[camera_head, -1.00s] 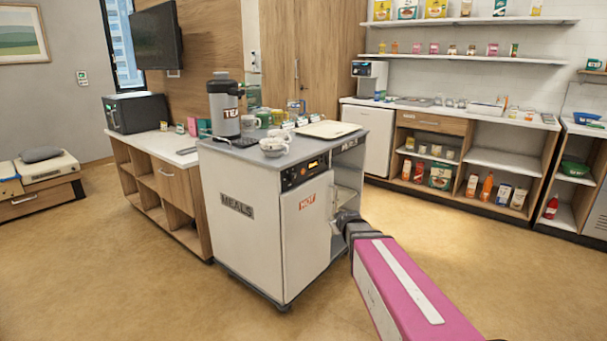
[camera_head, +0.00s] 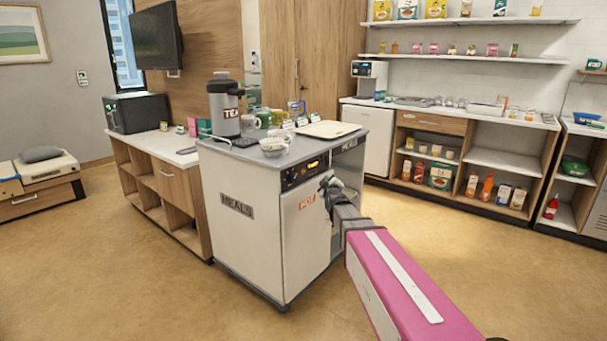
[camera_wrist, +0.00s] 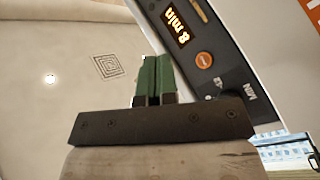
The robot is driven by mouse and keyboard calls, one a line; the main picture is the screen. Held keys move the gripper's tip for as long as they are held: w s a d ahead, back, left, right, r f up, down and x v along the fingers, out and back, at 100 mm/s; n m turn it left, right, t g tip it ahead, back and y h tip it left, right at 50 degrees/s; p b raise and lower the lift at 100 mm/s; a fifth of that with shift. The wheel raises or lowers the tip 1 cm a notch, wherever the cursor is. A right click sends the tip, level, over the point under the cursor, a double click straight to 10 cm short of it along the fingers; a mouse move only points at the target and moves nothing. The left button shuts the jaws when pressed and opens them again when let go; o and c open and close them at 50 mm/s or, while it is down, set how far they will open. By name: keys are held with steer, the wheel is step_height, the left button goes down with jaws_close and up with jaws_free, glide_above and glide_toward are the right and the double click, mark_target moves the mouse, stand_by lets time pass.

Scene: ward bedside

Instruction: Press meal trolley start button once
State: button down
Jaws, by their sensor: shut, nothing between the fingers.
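The white meal trolley (camera_head: 240,238) stands at the middle of the head view, with "MEALS" on its side and "HOT" on its front door. Its dark control panel (camera_head: 303,172) is at the top of the front. In the wrist view the panel (camera_wrist: 228,78) has a lit "8 min" display (camera_wrist: 180,27) and a round orange button (camera_wrist: 204,60); no start label is readable. My gripper (camera_head: 325,184) is close to the trolley front, just below the panel's right end. Its green fingers (camera_wrist: 153,78) are shut and empty, appearing left of the button; contact cannot be told.
On the trolley top stand a tea urn (camera_head: 223,108), a white bowl (camera_head: 273,147) and a pale board (camera_head: 328,129). A wooden shelf unit (camera_head: 165,190) adjoins on the left. A counter (camera_head: 460,118) runs behind. The floor in front is clear.

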steer(key=w+a, duration=0.5)
steer(key=a, duration=0.2)
steer(key=shift+w, duration=0.2)
stand_by(2.2)
steer(key=shift+w+a, duration=0.25)
steer(key=shift+a, duration=0.05)
steer(key=shift+w+a, duration=0.25)
steer(key=shift+a, duration=0.05)
stand_by(0.8)
steer(key=shift+d, duration=0.1)
stand_by(0.3)
steer(key=shift+s+d, duration=0.5)
steer(key=shift+d, duration=0.05)
steer(key=s+d, duration=0.1)
steer(key=d, duration=0.1)
steer(key=s+d, duration=0.2)
stand_by(0.6)
